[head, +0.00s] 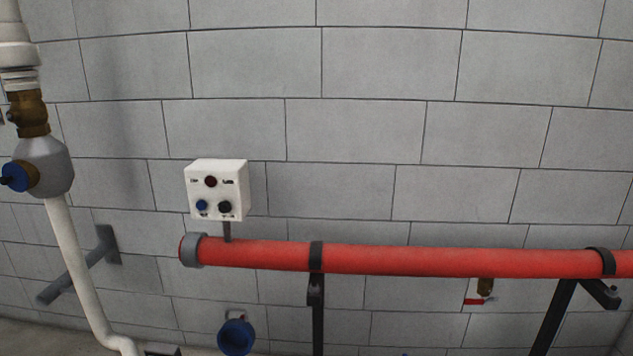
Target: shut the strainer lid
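No part in view is clearly a strainer lid. A round blue part (236,337) with a grey fitting above it shows low in the head view, below the red pipe; its lower edge is close to the picture's bottom. At the left, a grey rounded body (46,166) sits on a white pipe, with a brass fitting (28,112) above it and a blue cap (14,177) on its left side. I cannot tell whether either of these is the strainer. Neither of my grippers is in view.
A red pipe (450,262) runs across the right, held by black supports (317,310). A white control box (216,188) stands above its left end. A small red-handled valve (483,292) hangs below it. A grey bracket (78,266) juts from the block wall (380,65).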

